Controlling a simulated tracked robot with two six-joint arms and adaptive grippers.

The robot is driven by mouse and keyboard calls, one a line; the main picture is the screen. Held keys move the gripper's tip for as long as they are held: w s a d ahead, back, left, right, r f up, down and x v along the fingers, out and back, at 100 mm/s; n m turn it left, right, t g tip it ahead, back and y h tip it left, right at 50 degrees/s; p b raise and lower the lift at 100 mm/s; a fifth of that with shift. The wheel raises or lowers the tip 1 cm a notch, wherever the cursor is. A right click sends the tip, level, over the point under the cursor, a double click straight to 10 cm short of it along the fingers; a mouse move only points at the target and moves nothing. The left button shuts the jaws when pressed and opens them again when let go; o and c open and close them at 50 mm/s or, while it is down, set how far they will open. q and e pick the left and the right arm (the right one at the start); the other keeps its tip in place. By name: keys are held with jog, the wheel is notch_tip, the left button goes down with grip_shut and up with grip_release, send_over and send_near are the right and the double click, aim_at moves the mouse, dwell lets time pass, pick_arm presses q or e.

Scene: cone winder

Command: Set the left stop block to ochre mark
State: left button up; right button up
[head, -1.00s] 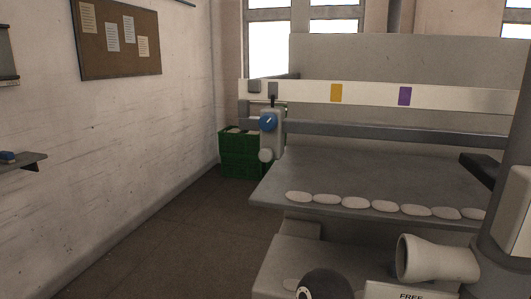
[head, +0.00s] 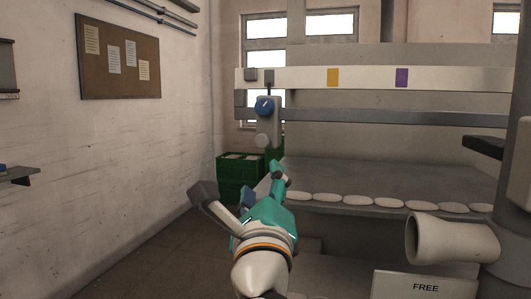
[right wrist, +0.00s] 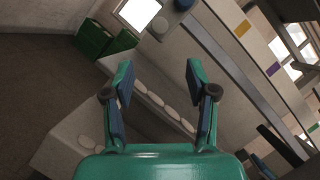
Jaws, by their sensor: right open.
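The left stop block (head: 264,130) is a pale grey block with a blue knob (head: 264,106) on its front and a round pale knob below. It hangs at the left end of the rail, with a dark pointer above it. The ochre mark (head: 333,77) is on the white strip, right of the block. My right gripper (head: 268,184), teal, is below the block and apart from it, open and empty. In the right wrist view the block (right wrist: 160,27) is beyond the spread fingers (right wrist: 159,74), and the ochre mark (right wrist: 243,29) is upper right. My left gripper is not in view.
A purple mark (head: 401,77) is farther right on the strip. Several pale oval pieces (head: 390,203) line the table edge. Green crates (head: 240,178) stand behind at left. A white cone-shaped piece (head: 450,240) and a FREE sign (head: 425,287) are at lower right.

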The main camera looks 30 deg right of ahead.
aim_at(261, 144)
jog(key=p+x, duration=0.5)
jog(key=x, duration=1)
jog(key=shift+p+x, duration=0.5)
jog(key=shift+x, duration=0.35)
jog(key=shift+f, duration=0.15)
grip_shut()
